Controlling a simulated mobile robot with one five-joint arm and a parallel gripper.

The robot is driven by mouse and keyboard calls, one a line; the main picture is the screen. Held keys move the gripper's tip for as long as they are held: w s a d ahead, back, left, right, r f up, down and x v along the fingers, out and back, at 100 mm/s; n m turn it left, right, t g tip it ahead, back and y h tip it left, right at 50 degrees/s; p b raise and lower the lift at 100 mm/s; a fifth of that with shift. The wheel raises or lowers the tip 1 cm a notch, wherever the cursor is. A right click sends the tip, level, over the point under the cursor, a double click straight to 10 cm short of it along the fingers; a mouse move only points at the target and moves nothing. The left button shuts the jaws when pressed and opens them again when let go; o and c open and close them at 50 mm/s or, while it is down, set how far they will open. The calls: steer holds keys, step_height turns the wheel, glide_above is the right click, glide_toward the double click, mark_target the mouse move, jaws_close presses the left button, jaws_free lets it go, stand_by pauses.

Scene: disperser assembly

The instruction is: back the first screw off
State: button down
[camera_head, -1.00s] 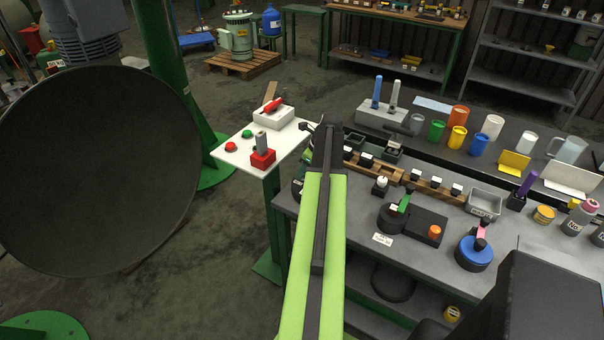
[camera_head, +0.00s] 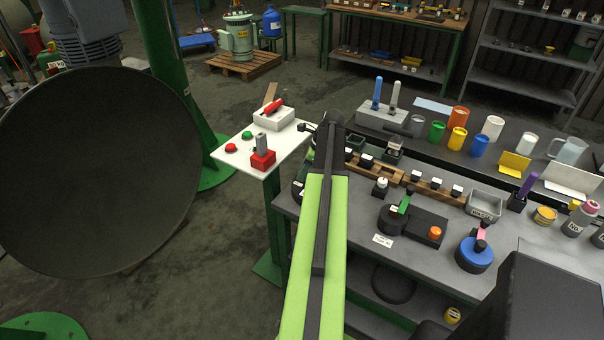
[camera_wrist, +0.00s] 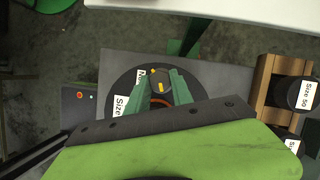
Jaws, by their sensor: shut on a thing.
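In the wrist view my gripper (camera_wrist: 162,82) has its two green fingers closed on either side of a small dark screw head (camera_wrist: 165,88) with yellow marks. The screw stands above a dark round part (camera_wrist: 117,82) with white size labels at its left rim. An orange ring shows between the fingers, partly hidden by them and by my gripper body. The screw's thread and lower end are hidden. In the head view my green arm covers this spot at the left end of the bench, so neither the fingers nor the screw show there.
A wooden rack (camera_wrist: 265,88) with black "Size 50" parts stands close on the right in the wrist view. A white table (camera_head: 232,146) with red and green buttons adjoins the grey bench (camera_head: 375,258).

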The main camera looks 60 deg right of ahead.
steer(key=n, duration=0.2)
steer(key=n+g+y, duration=0.1)
steer(key=n, duration=0.1)
steer(key=n+y, duration=0.1)
steer(key=n, duration=0.1)
steer(key=shift+w+d+n, duration=0.2)
steer(key=shift+d+n, duration=0.05)
steer(key=shift+n, duration=0.05)
steer(key=n+g, duration=0.2)
steer(key=n, duration=0.3)
steer(key=shift+y, duration=0.4)
steer(key=shift+n, duration=0.3)
steer(key=c, duration=1.1)
jaws_free()
steer(key=p+v, duration=0.7)
steer(key=v, duration=0.1)
steer(key=shift+w, duration=0.1)
